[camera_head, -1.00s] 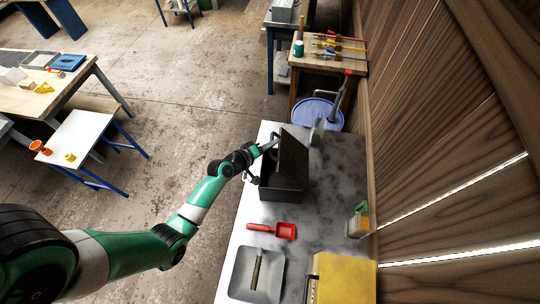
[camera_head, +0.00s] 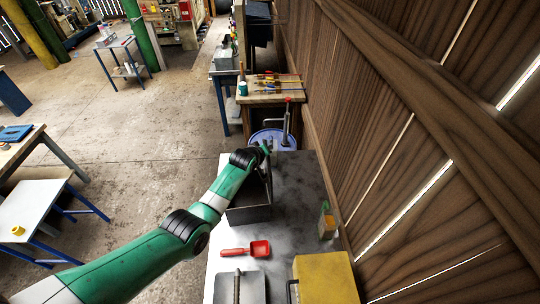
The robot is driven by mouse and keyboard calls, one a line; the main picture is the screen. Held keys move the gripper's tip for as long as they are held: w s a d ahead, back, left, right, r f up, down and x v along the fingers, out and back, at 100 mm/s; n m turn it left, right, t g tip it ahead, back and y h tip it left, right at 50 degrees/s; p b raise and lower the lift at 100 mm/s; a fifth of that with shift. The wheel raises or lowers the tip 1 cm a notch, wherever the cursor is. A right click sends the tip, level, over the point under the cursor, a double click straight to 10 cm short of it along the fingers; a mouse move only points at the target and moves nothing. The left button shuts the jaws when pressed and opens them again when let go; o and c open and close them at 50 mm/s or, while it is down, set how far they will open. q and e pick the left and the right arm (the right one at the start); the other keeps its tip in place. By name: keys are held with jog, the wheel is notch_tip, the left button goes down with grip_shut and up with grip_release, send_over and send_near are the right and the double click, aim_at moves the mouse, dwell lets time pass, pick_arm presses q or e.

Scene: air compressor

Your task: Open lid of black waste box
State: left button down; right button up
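The black waste box (camera_head: 248,213) stands on the grey-topped table. Its lid (camera_head: 267,178) is raised and stands steeply at the box's right side, partly hidden by my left arm. The near wall and part of the opening of the box show. My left gripper (camera_head: 267,148) is at the upper end of the raised lid, close to or touching it. Its fingers are small and partly covered by the wrist, so I cannot tell if they are open or shut. My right gripper is out of view.
Nearer are a grey tray (camera_head: 252,288) and a yellow box (camera_head: 325,279). A bottle (camera_head: 327,222) stands by the wooden wall at right. A blue drum (camera_head: 270,140) stands behind the table.

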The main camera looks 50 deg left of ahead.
pick_arm(q)
jog(key=shift+w+f, duration=0.1)
dwell(0.3)
jog(key=c, duration=0.9)
grip_release()
jog(key=shift+o, duration=0.2)
jog(key=shift+r, duration=0.2)
jog(key=p+v, duration=0.8)
jog(key=v, duration=0.3)
jog(key=shift+s+d, duration=0.15)
jog(key=shift+s, duration=0.15)
